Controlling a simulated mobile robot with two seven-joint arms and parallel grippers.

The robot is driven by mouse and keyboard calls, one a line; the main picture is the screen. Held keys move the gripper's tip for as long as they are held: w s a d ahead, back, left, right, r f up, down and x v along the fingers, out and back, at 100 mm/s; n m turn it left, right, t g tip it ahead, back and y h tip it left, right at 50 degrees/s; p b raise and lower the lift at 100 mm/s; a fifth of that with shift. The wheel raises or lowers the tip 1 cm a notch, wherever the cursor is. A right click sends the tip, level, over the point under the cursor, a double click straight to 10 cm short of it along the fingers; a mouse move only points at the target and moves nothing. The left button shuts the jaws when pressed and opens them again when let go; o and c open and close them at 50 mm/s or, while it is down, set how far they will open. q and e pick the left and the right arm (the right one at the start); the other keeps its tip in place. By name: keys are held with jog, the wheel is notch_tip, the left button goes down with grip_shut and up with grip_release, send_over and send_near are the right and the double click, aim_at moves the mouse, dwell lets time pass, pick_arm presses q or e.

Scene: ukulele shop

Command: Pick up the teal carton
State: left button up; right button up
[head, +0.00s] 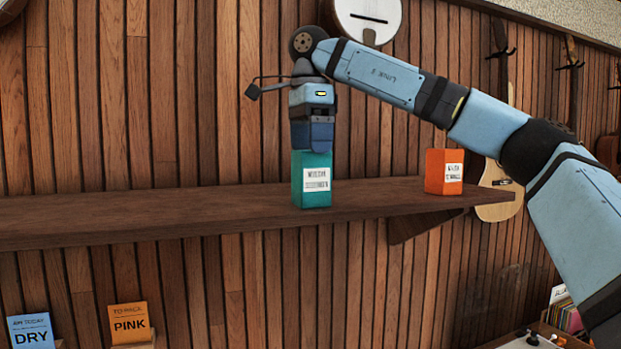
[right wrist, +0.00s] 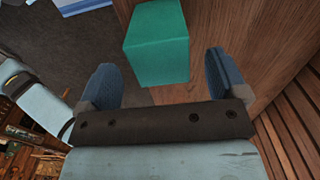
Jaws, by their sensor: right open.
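The teal carton (head: 311,181) stands upright on the wooden shelf (head: 150,205), near its front edge, with a white label on its front. My right gripper (head: 312,138) points down right above the carton, its fingers at about the carton's top in the head view. In the right wrist view, the teal carton (right wrist: 157,45) shows between and beyond the two blue fingers (right wrist: 162,80), which are spread apart. A gap shows on both sides, and the gripper holds nothing. My left gripper is not in view.
An orange carton (head: 444,172) stands on the shelf to the right, below my right arm. The wood-slat wall (head: 160,100) is close behind. A banjo (head: 367,20) and a guitar (head: 497,190) hang there. The shelf left of the teal carton is clear.

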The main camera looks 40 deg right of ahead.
aim_at(311, 163)
notch_tip(311, 163, down, 4)
jog(key=shift+d+r, duration=0.1)
jog(key=shift+d, duration=0.05)
jog(key=shift+w+f, duration=0.1)
jog(key=shift+f, duration=0.25)
jog(key=shift+r, duration=0.1)
jog(key=shift+s, duration=0.2)
jog(key=c, duration=1)
jog(key=shift+c, duration=0.2)
